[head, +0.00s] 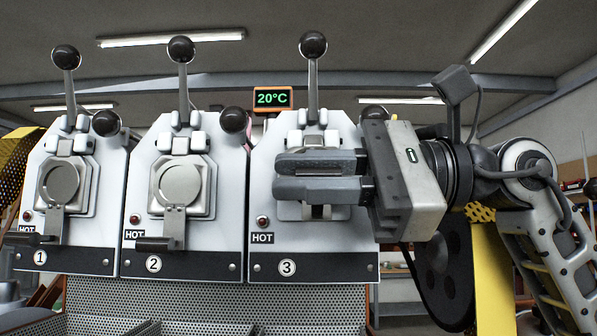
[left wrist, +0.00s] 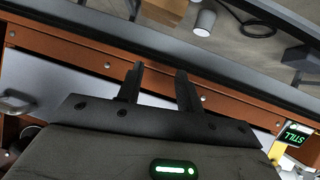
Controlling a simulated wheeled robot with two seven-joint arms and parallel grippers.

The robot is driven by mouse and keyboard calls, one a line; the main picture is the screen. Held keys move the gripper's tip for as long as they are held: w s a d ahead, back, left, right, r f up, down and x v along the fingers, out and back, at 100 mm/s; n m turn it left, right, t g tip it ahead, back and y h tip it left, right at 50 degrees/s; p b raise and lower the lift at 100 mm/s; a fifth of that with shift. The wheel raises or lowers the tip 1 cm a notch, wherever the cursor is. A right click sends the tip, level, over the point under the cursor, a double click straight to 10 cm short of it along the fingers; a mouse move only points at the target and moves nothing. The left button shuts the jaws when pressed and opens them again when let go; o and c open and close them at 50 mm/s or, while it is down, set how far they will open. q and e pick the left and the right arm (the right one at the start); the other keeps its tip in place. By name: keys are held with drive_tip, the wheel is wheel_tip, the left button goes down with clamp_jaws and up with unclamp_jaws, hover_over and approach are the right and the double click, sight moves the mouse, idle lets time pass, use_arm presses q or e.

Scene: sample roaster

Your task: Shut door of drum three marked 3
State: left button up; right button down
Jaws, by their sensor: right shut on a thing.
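Drum three (head: 264,175) is the right one of three pale roaster fronts in the head view, with a round 3 plate (head: 287,267) on its dark lower band. My right gripper (head: 280,176) reaches in from the right across its door. The fingers are shut on the door's handle, which they mostly hide. Part of the door's metal (head: 318,212) shows below the fingers; how far the door stands open cannot be told. My left gripper (left wrist: 158,76) is open and empty in the left wrist view, its fingers apart.
Drum one (head: 35,200) and drum two (head: 133,200) stand to the left, their dark door grips low. Black-knobbed levers (head: 312,45) rise above the drums. A green 20°C display (head: 272,98) sits behind.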

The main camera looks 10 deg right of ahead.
use_arm(q)
drive_tip(key=shift+w, duration=0.25)
use_arm(e)
drive_tip(key=c, duration=1.3)
unclamp_jaws()
drive_tip(key=shift+d, duration=0.35)
use_arm(q)
drive_tip(key=shift+d+f+b, duration=0.2)
drive_tip(key=shift+f+b, duration=0.2)
drive_tip(key=shift+f, duration=0.4)
use_arm(e)
drive_tip(key=s+d, duration=0.1)
drive_tip(key=d, duration=0.4)
drive_tip(key=s+d, duration=0.1)
drive_tip(key=d, duration=0.4)
drive_tip(key=s+d, duration=0.1)
drive_tip(key=d, duration=0.4)
drive_tip(key=shift+s, duration=0.15)
